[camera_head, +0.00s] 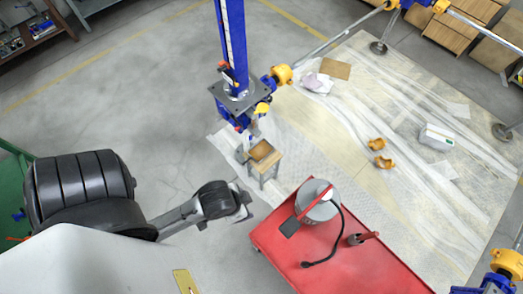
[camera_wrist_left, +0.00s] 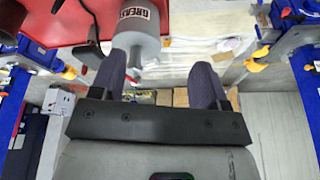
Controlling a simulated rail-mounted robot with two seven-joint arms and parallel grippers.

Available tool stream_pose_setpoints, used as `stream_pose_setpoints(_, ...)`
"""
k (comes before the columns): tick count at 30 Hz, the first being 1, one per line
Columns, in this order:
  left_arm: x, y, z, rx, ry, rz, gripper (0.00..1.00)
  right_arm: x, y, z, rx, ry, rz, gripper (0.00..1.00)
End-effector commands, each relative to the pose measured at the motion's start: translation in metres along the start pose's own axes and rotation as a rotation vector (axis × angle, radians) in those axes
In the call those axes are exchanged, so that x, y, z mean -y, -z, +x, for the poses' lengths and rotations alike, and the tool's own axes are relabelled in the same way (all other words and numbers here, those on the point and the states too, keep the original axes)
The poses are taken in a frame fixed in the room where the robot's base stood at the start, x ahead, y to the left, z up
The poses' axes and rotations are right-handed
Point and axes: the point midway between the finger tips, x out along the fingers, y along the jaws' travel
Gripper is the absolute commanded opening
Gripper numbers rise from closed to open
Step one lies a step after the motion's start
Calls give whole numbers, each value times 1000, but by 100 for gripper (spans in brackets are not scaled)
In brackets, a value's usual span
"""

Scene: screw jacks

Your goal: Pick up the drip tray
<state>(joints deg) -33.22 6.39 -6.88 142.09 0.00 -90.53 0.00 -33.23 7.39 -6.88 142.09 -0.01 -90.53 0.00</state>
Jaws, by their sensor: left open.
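I cannot clearly make out a drip tray in either view. A small wooden stool (camera_head: 265,158) with a brown top stands under the blue screw jack (camera_head: 238,95) in the head view; I cannot tell whether a shallow tray lies on it. My left gripper (camera_head: 245,202) is left of the red cart and nearer to me than the stool. In the left wrist view its two dark fingers (camera_wrist_left: 158,85) are apart with nothing gripped. The grey grease pail (camera_wrist_left: 138,28) shows behind them. My right gripper is in neither view.
The red cart (camera_head: 345,262) carries the grease pail (camera_head: 316,200) with a black hose and a red-handled tool (camera_head: 362,238). Plastic sheeting (camera_head: 400,190) covers the floor at right, with orange parts (camera_head: 379,153) and a white box (camera_head: 436,137) on it. The grey floor at left is clear.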

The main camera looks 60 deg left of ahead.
Motion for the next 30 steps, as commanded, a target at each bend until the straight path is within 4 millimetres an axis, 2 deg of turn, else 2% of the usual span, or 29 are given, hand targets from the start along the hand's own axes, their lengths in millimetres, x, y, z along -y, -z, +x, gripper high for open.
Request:
stream_pose_setpoints(1,0,0,0,0,-1,0,64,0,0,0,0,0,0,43)
stream_pose_setpoints(7,0,0,0,0,0,1,45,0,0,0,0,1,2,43)
stream_pose_setpoints(14,3,-2,3,4,8,12,45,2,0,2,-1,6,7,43)
stream_pose_setpoints(17,6,-7,21,7,3,18,45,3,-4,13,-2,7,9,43)
stream_pose_setpoints(20,13,-18,61,12,-5,31,45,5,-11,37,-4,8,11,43)
stream_pose_setpoints(23,27,-33,115,19,-20,43,45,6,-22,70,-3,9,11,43)
stream_pose_setpoints(24,34,-40,138,21,-26,46,45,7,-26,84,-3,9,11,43)
stream_pose_setpoints(30,78,-73,244,25,-50,29,45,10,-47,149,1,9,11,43)
